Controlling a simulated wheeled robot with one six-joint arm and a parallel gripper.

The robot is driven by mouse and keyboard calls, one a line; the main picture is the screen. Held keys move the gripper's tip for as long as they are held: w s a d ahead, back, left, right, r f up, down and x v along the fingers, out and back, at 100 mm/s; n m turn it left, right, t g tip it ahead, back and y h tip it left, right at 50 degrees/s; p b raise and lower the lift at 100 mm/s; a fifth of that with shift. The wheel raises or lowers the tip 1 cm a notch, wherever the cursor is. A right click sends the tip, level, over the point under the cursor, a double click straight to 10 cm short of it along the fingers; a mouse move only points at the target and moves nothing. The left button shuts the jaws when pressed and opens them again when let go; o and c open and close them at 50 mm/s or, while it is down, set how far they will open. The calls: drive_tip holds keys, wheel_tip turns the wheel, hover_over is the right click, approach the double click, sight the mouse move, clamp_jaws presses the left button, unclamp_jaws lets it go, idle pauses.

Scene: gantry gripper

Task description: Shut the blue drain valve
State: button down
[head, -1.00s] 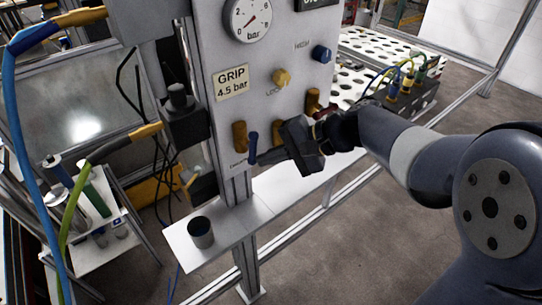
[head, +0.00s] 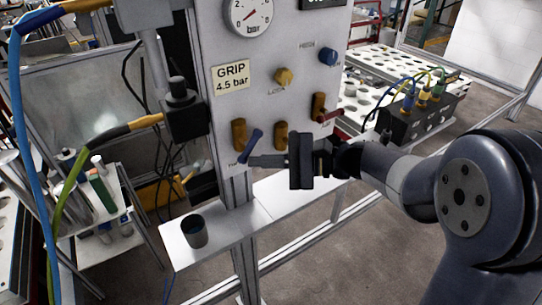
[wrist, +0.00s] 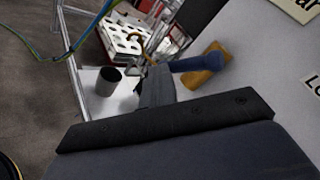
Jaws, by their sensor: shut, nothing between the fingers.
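The blue drain valve has a brass body (head: 238,134) and a blue lever (head: 252,146) at the lower left of the grey panel. The lever stands tilted, its lower end to the left. In the wrist view the blue lever (wrist: 194,63) lies across its brass body (wrist: 208,72). My gripper (head: 252,161) is shut and empty, its fingers pointing left along the panel. The tips are at the lever's lower end; I cannot tell whether they touch. In the wrist view the shut fingers (wrist: 153,78) stand just left of the lever's end.
Another brass valve (head: 280,136) sits right behind my gripper, its handle hidden. A red-handled valve (head: 325,112) is further right. Yellow (head: 283,76) and blue (head: 327,57) knobs are above. A dark cup (head: 194,231) stands on the white shelf (head: 262,207) below.

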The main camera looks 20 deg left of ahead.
drive_tip(key=shift+s+a+f+m+g+y+b, duration=0.1)
drive_tip(key=shift+s+a+m+g+y+b, duration=0.1)
drive_tip(key=shift+m+y+b, duration=0.45)
drive_tip(key=shift+s+a+m+g+y+b, duration=0.15)
drive_tip(key=shift+m+y+b, duration=0.25)
drive_tip(key=shift+m+y, duration=0.25)
idle(2.2)
drive_tip(key=shift+d, duration=0.1)
